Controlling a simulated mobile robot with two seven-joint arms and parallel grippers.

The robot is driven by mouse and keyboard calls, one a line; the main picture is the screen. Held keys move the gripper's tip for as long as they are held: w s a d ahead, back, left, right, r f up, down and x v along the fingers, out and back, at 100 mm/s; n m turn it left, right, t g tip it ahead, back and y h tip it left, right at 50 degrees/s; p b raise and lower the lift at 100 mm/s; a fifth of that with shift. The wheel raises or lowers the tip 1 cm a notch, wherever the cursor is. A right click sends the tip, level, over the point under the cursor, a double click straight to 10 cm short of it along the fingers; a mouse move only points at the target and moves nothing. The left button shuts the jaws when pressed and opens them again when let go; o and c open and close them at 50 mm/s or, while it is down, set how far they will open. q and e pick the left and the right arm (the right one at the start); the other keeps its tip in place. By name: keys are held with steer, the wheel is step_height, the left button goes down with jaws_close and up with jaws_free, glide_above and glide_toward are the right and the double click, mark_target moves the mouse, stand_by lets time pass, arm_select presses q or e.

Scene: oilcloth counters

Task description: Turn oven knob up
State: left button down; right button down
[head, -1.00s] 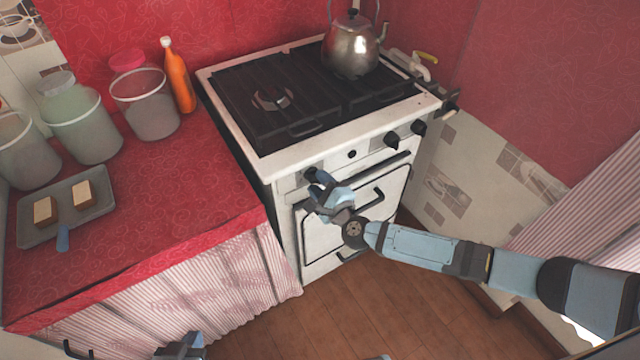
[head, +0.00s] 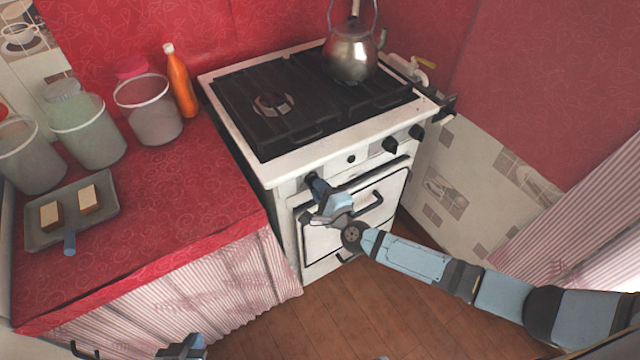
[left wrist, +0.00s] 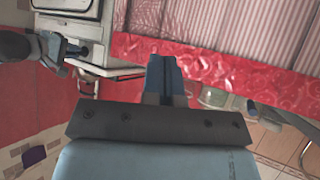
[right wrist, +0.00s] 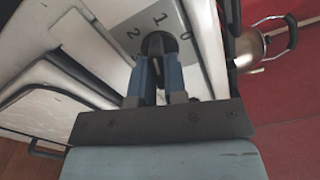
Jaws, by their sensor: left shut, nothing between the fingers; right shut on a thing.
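The white oven (head: 285,215) has a front panel with a row of black knobs. My right gripper (head: 318,190) is at the leftmost knob, which it mostly hides in the head view. In the right wrist view the dark round knob (right wrist: 158,43) sits on a grey plate marked 0, 1 and 2, and my right gripper (right wrist: 157,72) is shut on it from both sides. My left gripper (left wrist: 165,72) is shut and empty, pointing toward the red counter and striped curtain. In the head view part of the left arm shows at the bottom edge.
A metal kettle (head: 351,58) stands on the black hob (head: 300,105). The oven door handle (head: 369,203) juts out below the panel. The red counter (head: 170,200) at left holds jars, an orange bottle (head: 180,82) and a tray (head: 103,228) with two blocks.

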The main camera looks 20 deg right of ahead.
arm_select(q)
step_height(320, 180, up, 7)
steer(key=p, duration=0.7)
steer(key=shift+s+a+f+m, duration=0.2)
steer(key=shift+s+m, duration=0.05)
steer(key=shift+m, duration=0.05)
arm_select(e)
steer(key=n, duration=2.1)
steer(key=shift+s+a, duration=0.1)
arm_select(q)
steer(key=shift+f, duration=0.15)
arm_select(e)
steer(key=shift+n, duration=0.3)
steer(key=c, duration=1.2)
jaws_free()
steer(key=shift+o, duration=0.2)
arm_select(q)
steer(key=shift+f, duration=0.1)
arm_select(e)
steer(key=v, duration=1.3)
steer(key=shift+s, duration=0.35)
